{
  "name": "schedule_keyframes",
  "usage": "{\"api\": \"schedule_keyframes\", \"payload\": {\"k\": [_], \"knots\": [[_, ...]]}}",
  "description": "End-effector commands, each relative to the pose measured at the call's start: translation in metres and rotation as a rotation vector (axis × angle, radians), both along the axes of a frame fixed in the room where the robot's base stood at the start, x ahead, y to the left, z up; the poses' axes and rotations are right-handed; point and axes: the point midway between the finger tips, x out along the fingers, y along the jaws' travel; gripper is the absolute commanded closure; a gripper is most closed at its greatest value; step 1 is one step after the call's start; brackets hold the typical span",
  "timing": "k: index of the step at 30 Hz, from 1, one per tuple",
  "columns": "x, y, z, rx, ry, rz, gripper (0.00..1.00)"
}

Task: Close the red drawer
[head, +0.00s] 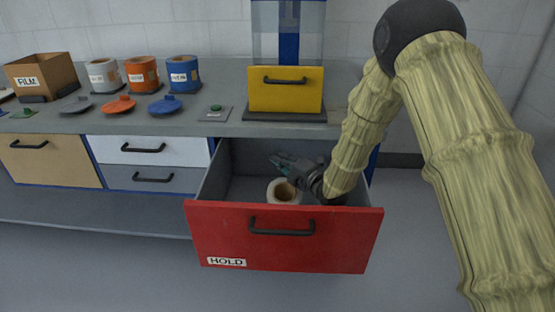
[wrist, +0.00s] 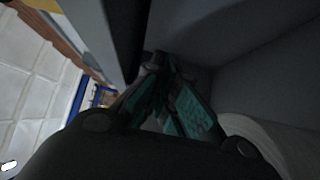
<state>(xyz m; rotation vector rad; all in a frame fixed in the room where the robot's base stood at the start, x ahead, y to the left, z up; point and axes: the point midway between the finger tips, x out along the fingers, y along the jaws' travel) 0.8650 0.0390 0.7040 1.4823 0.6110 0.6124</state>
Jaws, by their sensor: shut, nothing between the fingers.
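The red drawer (head: 220,238) is pulled well out below the counter, with a black bar handle and a label reading HOLD on its front. A white roll with a tan core (head: 282,191) stands inside it. My gripper (head: 283,163) is inside the open drawer, behind the red front panel and beside the roll, its fingers shut with nothing between them. In the wrist view my gripper (wrist: 160,85) shows teal finger pads close together, grey drawer walls around it, and a pale rounded surface, likely the roll (wrist: 270,140), at the lower right.
Other drawers to the left are shut. The floor in front of the red drawer is clear.

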Motion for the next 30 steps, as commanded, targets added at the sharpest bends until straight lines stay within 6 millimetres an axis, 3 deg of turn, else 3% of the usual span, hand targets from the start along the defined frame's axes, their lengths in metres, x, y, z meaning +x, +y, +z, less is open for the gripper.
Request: {"api": "schedule_keyframes", "payload": {"k": [14,21,30], "knots": [[0.056,0.059,-0.001,0.002,-0.001,0.003,1.00],[0.085,0.058,-0.001,0.001,0.000,0.002,1.00],[0.095,0.058,0.000,0.000,0.001,0.003,1.00]]}}
